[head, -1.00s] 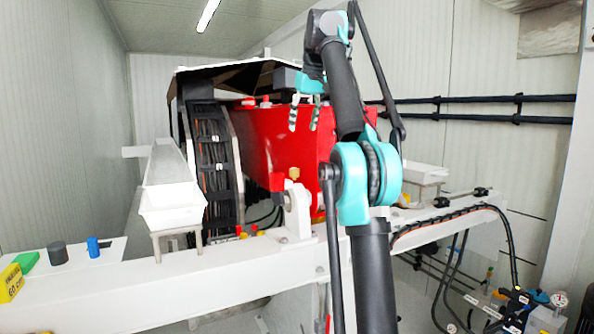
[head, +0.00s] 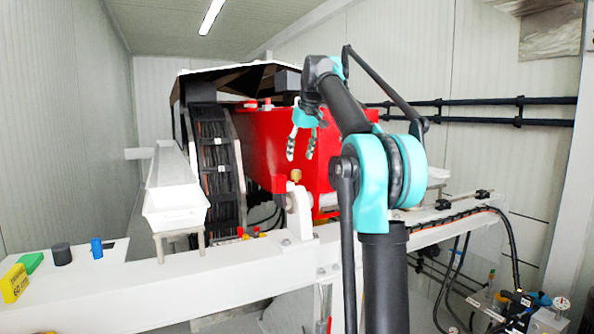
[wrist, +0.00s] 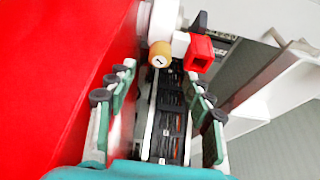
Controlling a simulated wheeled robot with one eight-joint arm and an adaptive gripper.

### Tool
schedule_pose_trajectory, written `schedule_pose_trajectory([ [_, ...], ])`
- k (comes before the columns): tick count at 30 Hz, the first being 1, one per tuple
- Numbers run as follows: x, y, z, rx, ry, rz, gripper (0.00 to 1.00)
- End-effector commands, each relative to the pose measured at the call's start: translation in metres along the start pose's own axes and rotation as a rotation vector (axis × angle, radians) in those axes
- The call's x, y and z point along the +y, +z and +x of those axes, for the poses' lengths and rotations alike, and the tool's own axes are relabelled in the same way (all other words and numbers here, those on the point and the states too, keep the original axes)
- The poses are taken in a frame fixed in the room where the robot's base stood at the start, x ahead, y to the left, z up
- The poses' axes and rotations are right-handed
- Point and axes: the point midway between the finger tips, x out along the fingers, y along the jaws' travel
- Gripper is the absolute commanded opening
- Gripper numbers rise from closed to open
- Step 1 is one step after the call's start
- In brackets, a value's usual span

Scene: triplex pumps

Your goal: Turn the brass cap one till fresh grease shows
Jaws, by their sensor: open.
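The brass cap (head: 296,175) is small and gold-coloured. It sits on top of the white bearing bracket beside the big red housing. In the wrist view the brass cap (wrist: 160,54) shows its round end with a small dark mark, ahead of my fingers and near the line between them. My gripper (head: 300,150) points down in front of the red housing, a little above the cap. It is open and empty. In the wrist view my gripper (wrist: 160,80) has its two fingers spread wide. No grease can be made out on the cap.
The red housing (head: 260,140) stands close on one side of my fingers. A red square tube end (wrist: 200,52) is right beside the cap. A black cable chain (head: 213,165), a white trough (head: 173,190) and a white beam (head: 130,285) lie to the left.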

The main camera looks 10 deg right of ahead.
Motion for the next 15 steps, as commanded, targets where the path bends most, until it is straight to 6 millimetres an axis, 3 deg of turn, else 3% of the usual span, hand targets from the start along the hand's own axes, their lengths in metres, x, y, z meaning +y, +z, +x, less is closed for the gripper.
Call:
schedule_pose_trajectory([
  [7,-0.001,0.000,0.045,0.000,0.000,0.000,0.52],
  [15,0.000,0.000,0.068,0.000,0.000,0.000,0.52],
])
